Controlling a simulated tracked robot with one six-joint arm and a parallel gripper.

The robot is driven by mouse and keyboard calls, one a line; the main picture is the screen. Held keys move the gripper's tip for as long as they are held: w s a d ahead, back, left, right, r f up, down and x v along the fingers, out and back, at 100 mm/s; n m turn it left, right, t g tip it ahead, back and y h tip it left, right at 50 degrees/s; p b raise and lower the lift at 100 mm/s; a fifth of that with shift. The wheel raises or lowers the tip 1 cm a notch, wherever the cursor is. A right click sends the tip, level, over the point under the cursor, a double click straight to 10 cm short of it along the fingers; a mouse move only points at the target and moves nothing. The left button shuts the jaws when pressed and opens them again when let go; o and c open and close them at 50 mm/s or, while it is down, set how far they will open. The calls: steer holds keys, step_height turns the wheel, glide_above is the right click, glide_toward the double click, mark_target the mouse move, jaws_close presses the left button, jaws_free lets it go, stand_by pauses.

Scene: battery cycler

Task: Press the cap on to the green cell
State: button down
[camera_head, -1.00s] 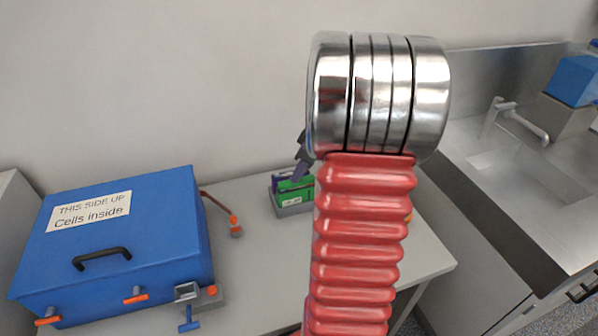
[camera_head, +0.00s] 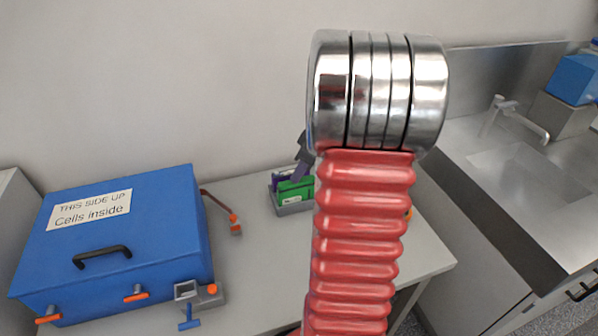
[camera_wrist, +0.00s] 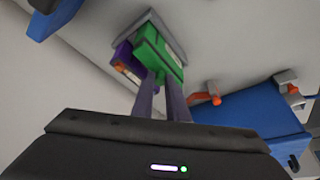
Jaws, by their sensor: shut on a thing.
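The green cell (camera_head: 296,192) stands in a small grey holder (camera_head: 291,210) on the bench, beside a purple cell (camera_head: 280,182). In the wrist view the green cell (camera_wrist: 152,48) lies straight beyond my fingers. My gripper (camera_wrist: 160,80) has its two fingers close together at the end of the green cell, shut on a small piece that I take to be the cap. The fingers and the angle mostly hide this piece, so I cannot tell how it sits on the cell. In the head view my gripper (camera_head: 299,172) is at the cell's top, partly behind my red arm.
A blue box (camera_head: 150,230) marked "Cells inside" stands at the left of the bench. A grey fixture with an orange knob (camera_head: 212,289) is in front of it. An orange-tipped lever (camera_head: 235,222) is beside it. A sink (camera_head: 530,170) is at the right. Bare bench lies between box and holder.

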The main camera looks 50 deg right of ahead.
steer(key=c, duration=1.7)
jaws_free()
steer(key=shift+o, duration=0.7)
steer(key=o, duration=0.4)
steer(key=shift+r, duration=0.15)
steer(key=shift+r, duration=3.35)
steer(key=shift+c, duration=0.3)
jaws_close()
